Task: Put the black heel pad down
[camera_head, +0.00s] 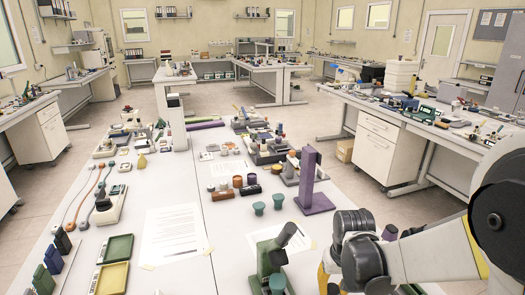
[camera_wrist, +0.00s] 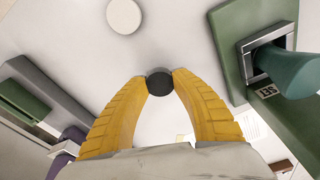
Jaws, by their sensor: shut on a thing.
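The black heel pad (camera_wrist: 160,83) shows in the wrist view as a small dark round piece between the tips of my gripper (camera_wrist: 160,80). The two yellow fingers are shut on it from either side. In the head view only part of a yellow finger of my gripper (camera_head: 323,280) shows at the bottom, beside a green device. My own arm covers much of that area. The white table top (camera_wrist: 155,45) lies beneath the pad. I cannot tell whether the pad touches it.
A green device with a teal knob (camera_wrist: 300,70) stands close right of my gripper in the wrist view. Another grey-green device (camera_wrist: 28,98) is at left. A flat white disc (camera_wrist: 123,15) lies ahead. A purple stand (camera_head: 315,185) rises in the head view.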

